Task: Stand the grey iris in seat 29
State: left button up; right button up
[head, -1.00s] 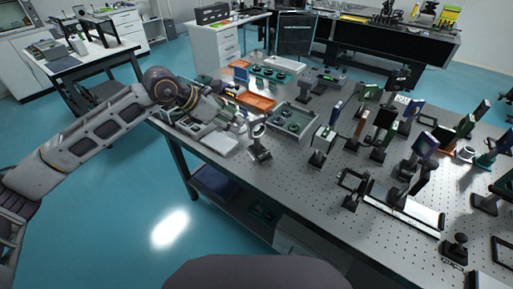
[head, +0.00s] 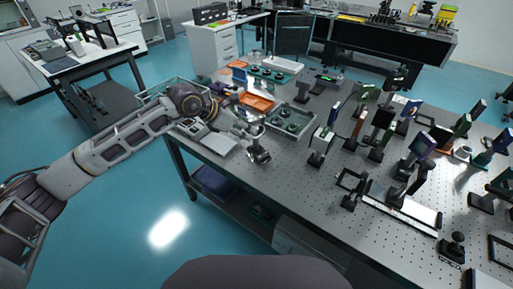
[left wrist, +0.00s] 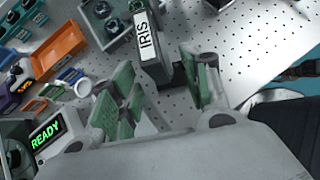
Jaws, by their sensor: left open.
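The iris (head: 260,157) is a small piece with a dark base, standing near the left front edge of the perforated table. In the left wrist view its dark block carries a white label reading IRIS (left wrist: 148,37). My left gripper (head: 248,137) is right at it, partly covering it in the head view. In the left wrist view the green-padded fingers of my left gripper (left wrist: 165,95) are apart, with the iris just beyond and between their tips. I cannot tell whether they touch it. No number 29 is readable, so I cannot pick out the seat. My right gripper is not in view.
A grey tray (head: 309,129) with several round dark parts and an orange tray (head: 257,103) lie behind the iris. A device showing READY (left wrist: 46,138) is beside my gripper. Many mounted optics crowd the table's right half. Bare table lies right of the iris.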

aim_at(256, 136)
pick_arm(q)
jog(key=shift+x, duration=1.15)
jog(key=shift+w+d+f, duration=0.2)
jog(key=shift+f, duration=0.05)
jog(key=shift+p+x, duration=0.35)
jog(key=shift+x, duration=1.4)
jog(key=shift+w, duration=0.15)
jog(key=c, duration=1)
grip_shut()
jog(key=shift+r, duration=0.1)
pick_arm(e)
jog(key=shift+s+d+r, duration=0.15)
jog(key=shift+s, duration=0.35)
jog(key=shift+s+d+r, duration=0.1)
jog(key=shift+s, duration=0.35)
